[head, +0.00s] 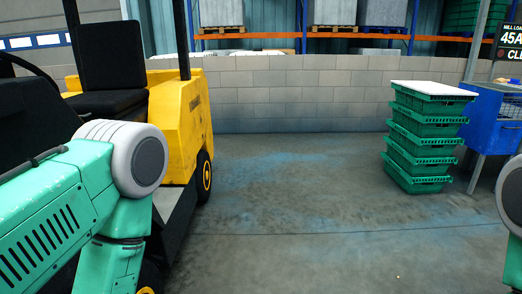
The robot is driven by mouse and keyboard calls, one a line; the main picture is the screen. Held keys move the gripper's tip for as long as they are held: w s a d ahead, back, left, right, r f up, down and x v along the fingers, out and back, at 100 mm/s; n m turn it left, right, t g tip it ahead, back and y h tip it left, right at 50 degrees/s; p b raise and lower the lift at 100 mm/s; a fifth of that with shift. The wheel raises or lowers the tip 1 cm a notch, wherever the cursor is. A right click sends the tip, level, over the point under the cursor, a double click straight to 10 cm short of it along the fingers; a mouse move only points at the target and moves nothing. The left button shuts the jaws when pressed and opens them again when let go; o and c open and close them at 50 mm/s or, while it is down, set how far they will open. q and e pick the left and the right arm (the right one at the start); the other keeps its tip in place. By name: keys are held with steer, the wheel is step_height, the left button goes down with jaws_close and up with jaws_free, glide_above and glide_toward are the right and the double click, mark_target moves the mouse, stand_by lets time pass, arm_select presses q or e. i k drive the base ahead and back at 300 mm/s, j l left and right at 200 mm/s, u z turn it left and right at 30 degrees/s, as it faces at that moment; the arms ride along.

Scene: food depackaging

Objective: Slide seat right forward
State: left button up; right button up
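A black seat (108,80) with a tall backrest sits on a yellow forklift (190,110) at the left of the head view. Part of a dark steering wheel (22,66) shows at the left edge. My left arm, green with a grey-white joint, covers the lower front of the forklift and part of the area below the seat. A small part of my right arm shows at the right edge. Neither gripper is in view. The seat's base and any lever or rail under it are hidden or too dark to tell.
A stack of green crates (424,142) with a white top stands at the right, beside a blue bin (492,118) on metal legs. A low grey block wall (290,95) closes the back, with loaded racks behind. The concrete floor (300,200) between is clear.

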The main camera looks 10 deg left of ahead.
mark_target(112, 54)
steer(key=i+u, duration=0.15)
steer(key=i, duration=0.4)
steer(key=i+l+u, duration=0.15)
steer(key=i, duration=0.35)
steer(key=i+l+u, duration=0.15)
steer(key=i, duration=0.4)
steer(key=i+u, duration=0.2)
steer(key=u, duration=0.2)
steer(key=i+l+u, duration=0.1)
steer(key=u, duration=0.3)
steer(key=i+l+u, duration=0.15)
steer(key=u, duration=0.25)
steer(key=i+l+u, duration=0.2)
steer(key=u, duration=0.2)
steer(key=i+l+u, duration=0.15)
steer(key=u, duration=0.25)
